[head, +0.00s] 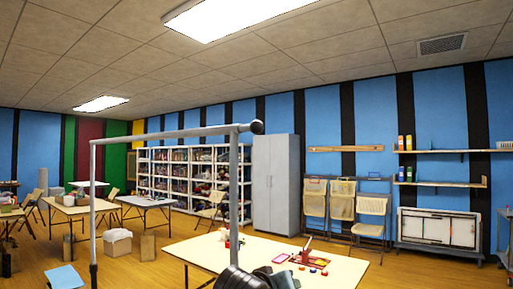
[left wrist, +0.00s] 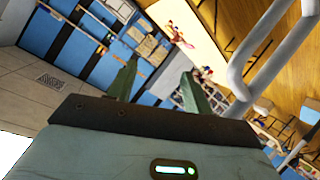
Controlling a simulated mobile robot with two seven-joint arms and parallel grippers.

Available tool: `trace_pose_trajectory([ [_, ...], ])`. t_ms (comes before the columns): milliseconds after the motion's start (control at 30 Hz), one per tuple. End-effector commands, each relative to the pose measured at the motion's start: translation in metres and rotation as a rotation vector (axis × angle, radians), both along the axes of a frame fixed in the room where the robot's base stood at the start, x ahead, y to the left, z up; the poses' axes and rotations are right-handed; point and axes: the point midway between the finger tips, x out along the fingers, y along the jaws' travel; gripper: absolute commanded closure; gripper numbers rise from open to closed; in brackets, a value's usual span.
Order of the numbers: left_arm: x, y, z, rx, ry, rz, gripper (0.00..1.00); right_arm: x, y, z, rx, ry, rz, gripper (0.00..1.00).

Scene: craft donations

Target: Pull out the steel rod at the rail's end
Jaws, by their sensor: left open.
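A grey metal rack stands close in front of me in the head view, with a long horizontal rail (head: 165,134) on two upright posts. At the rail's right end a short steel rod (head: 245,127) sticks out past the right post and ends in a dark round knob (head: 257,127). In the left wrist view, grey tubing of the rack (left wrist: 262,92) crosses the upper right; I cannot make out the knob there. My left gripper's fingers do not show in the head view. My right gripper is in neither view.
A pale table (head: 335,272) with small red and blue items stands behind the rack at the right. A grey cabinet (head: 275,185), filled shelves (head: 180,180) and folded chairs (head: 342,205) line the back wall. More tables (head: 75,207) stand at the left.

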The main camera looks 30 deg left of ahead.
Motion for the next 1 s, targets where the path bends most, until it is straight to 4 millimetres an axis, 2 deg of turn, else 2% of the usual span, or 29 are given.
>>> trace_pose_trajectory([
  [33,0.003,0.005,0.038,-0.026,-0.047,0.019,0.49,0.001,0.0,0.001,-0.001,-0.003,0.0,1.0],
  [167,0.0,0.015,0.123,-0.112,-0.146,0.066,0.49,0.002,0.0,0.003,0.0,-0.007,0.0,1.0],
  [300,-0.018,0.027,0.213,-0.21,-0.252,0.108,0.49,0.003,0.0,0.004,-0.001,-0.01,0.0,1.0],
  [400,-0.038,0.034,0.269,-0.279,-0.32,0.129,0.49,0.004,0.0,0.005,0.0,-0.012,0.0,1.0],
  [500,-0.058,0.04,0.313,-0.34,-0.374,0.144,0.49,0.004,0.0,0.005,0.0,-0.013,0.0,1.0],
  [600,-0.075,0.045,0.342,-0.382,-0.412,0.152,0.49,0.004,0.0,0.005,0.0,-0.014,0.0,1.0],
  [700,-0.085,0.047,0.359,-0.41,-0.434,0.157,0.49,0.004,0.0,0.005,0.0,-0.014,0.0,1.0],
  [800,-0.09,0.048,0.366,-0.422,-0.442,0.158,0.49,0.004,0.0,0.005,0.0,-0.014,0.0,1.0],
  [1000,-0.088,0.049,0.367,-0.423,-0.442,0.159,0.49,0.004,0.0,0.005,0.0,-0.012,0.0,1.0],
])
